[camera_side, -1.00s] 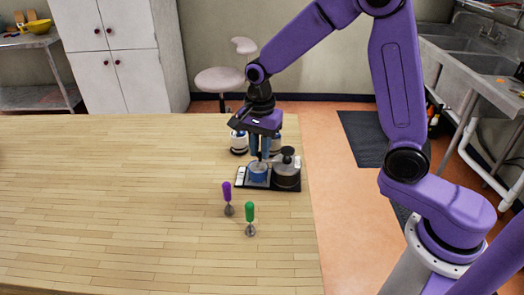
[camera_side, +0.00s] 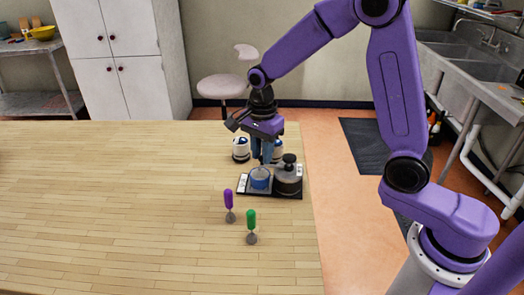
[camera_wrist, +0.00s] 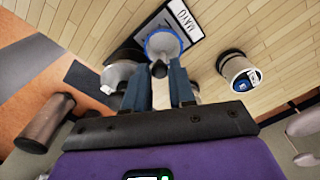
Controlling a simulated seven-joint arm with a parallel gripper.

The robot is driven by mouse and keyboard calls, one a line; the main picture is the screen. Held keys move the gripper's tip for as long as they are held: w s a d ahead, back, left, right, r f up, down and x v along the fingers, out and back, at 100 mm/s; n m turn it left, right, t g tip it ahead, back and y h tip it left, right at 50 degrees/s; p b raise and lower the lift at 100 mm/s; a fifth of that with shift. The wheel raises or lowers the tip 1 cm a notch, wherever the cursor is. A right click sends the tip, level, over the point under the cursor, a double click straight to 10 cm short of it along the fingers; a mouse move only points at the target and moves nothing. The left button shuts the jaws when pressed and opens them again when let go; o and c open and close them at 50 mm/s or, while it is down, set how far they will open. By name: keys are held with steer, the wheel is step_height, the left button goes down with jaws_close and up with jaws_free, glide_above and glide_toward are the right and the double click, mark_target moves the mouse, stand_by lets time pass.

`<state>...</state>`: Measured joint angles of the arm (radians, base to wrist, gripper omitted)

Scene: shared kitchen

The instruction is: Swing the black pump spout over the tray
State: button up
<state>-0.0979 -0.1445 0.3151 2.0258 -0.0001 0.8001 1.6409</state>
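The dark pump jar (camera_side: 288,183) stands at the right end of the black tray (camera_side: 245,191), with a black pump head (camera_side: 289,159) on top. It also shows as a grey jar (camera_wrist: 117,76) in the wrist view, partly hidden by a finger. My gripper (camera_side: 262,160) points down behind the cup. In the wrist view, my gripper (camera_wrist: 158,72) has its fingers apart, with a small black rounded tip (camera_wrist: 159,70) between them. I cannot tell whether this tip is the spout or whether the fingers touch it.
A white canister (camera_side: 240,150) stands left of my gripper, and another (camera_side: 277,151) is partly hidden behind it. A purple-handled tool (camera_side: 229,205) and a green-handled tool (camera_side: 251,226) are in front of the tray. The wooden table (camera_side: 110,210) is clear at left.

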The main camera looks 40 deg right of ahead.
steer(key=shift+o, duration=1.2)
step_height(320, 180, up, 17)
steer(key=shift+r, duration=0.2)
steer(key=s+d+f+n, duration=0.1)
steer(key=s+f+n, duration=0.3)
steer(key=s+n, duration=0.5)
steer(key=s+d+f+n, duration=0.1)
steer(key=s+f+n, duration=0.3)
steer(key=s+n, duration=0.6)
steer(key=s+d+f+n, duration=0.2)
steer(key=s+f+n, duration=0.2)
steer(key=s+n, duration=0.5)
steer(key=shift+s+f+n, duration=0.3)
steer(key=shift+s, duration=0.1)
stand_by(0.9)
